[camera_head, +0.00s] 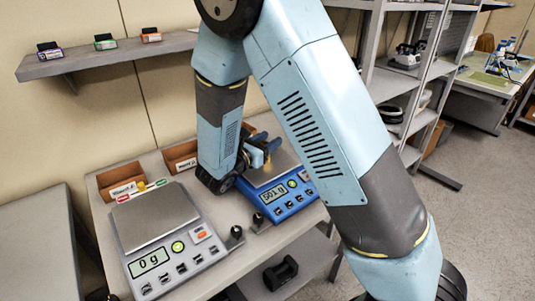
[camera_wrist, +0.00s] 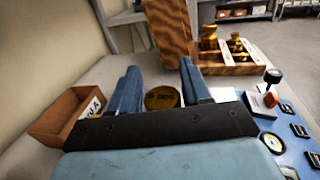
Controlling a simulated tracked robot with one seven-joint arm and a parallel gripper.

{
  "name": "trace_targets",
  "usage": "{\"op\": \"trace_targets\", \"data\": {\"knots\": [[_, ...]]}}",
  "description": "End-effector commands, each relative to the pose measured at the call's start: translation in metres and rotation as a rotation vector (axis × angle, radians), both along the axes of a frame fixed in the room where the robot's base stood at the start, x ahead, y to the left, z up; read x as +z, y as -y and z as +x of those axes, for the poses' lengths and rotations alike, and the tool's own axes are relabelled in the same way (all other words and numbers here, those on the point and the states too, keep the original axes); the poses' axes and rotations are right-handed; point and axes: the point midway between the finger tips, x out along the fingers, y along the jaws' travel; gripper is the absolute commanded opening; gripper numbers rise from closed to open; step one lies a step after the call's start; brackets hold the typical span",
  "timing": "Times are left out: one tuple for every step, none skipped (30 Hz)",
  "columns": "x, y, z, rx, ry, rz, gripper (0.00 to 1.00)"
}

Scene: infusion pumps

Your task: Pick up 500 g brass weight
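A brass weight (camera_wrist: 162,97) with a round top shows between the two blue fingers of my gripper (camera_wrist: 162,72) in the wrist view. The fingers stand apart on either side of it with narrow gaps; the contact points are hard to see. In the head view my gripper (camera_head: 264,150) is over the pan of the blue scale (camera_head: 285,197), and a small piece of brass shows below the fingers. The blue scale's display appears to read 501 g. My arm hides part of the pan and the weight.
A grey scale (camera_head: 155,220) reading 0 g stands at left. Open cardboard bins (camera_head: 118,180) line the wall; one is left of my gripper in the wrist view (camera_wrist: 72,112). A wooden case (camera_wrist: 235,70) holds more brass weights. A wall shelf (camera_head: 105,56) carries three small items.

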Motion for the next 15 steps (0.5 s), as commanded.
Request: {"op": "trace_targets", "data": {"knots": [[0.0000,0.0000,-0.0001,0.000,0.000,0.000,0.43],[0.0000,0.0000,-0.0001,0.000,0.000,0.000,0.40],[0.0000,-0.0001,-0.0001,0.000,0.000,0.000,0.36],[0.0000,-0.0001,-0.0001,0.000,0.000,0.000,0.33],[0.0000,-0.0001,-0.0001,0.000,0.000,0.000,0.30],[0.0000,-0.0001,-0.0001,0.000,0.000,0.000,0.26],[0.0000,0.0001,-0.0001,0.000,0.000,0.000,0.23],[0.0000,0.0001,-0.0001,0.000,0.000,0.000,0.21],[0.0000,0.0001,-0.0001,0.000,0.000,0.000,0.17],[0.0000,0.0001,-0.0001,0.000,0.000,0.000,0.14],[0.0000,0.0000,0.0000,0.000,0.000,0.000,0.11],[0.0000,0.0000,0.0000,0.000,0.000,0.000,0.07],[0.0000,0.0000,0.0000,0.000,0.000,0.000,0.04],[0.0000,-0.0001,-0.0001,0.000,0.000,0.000,0.01],[0.0000,-0.0001,-0.0001,0.000,0.000,0.000,0.00]]}}
